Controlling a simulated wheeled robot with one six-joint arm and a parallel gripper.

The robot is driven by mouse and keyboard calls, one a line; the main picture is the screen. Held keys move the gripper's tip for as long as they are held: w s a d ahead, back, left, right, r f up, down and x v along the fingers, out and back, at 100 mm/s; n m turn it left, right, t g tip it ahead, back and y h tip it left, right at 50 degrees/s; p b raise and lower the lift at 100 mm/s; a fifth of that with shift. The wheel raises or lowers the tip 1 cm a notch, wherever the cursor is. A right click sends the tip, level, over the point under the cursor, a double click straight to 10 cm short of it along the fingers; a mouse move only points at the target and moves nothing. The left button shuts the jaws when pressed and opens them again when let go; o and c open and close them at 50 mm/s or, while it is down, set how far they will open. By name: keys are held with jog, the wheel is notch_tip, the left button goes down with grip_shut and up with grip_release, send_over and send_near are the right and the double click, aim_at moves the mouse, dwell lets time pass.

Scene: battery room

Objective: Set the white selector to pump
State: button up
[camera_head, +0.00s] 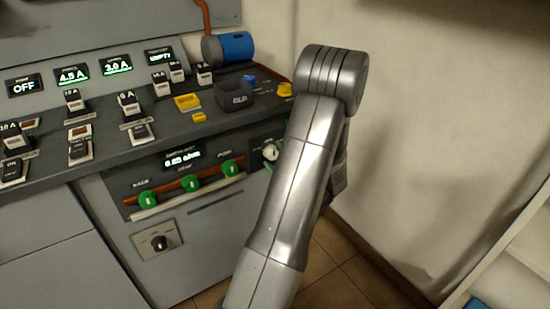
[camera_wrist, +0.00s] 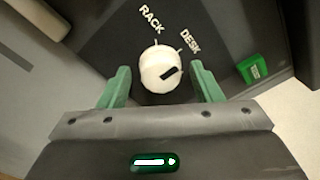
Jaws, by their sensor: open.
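The white selector (camera_wrist: 160,69) is a round knob with a black pointer mark on the right side of its face. It sits on a dark plate with the words RACK and DESK (camera_wrist: 190,40) and short tick marks. No pump label can be read. The mark slants up to the right, below the DESK word. My gripper (camera_wrist: 162,84) is open, with one green finger on each side of the knob; I cannot tell whether they touch it. In the head view the selector (camera_head: 270,152) shows just left of my arm, which hides most of its panel and my gripper.
A green labelled block (camera_wrist: 253,68) lies right of the selector plate. Left of the selector, green knobs (camera_head: 192,182) sit on a rail, with a black rotary switch (camera_head: 159,243) below. The console top (camera_head: 165,135) carries breakers and bins. A wall (camera_head: 430,130) stands to the right.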

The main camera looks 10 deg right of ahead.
jog(key=c, duration=1)
jog(key=shift+m, duration=0.4)
jog(key=m+p, duration=0.1)
jog(key=m, duration=0.4)
jog(key=shift+r+m, duration=0.1)
jog(key=shift+m, duration=0.2)
jog(key=m+p, duration=0.2)
jog(key=m, duration=0.3)
jog(key=shift+g+p, duration=0.3)
jog(key=o, duration=1)
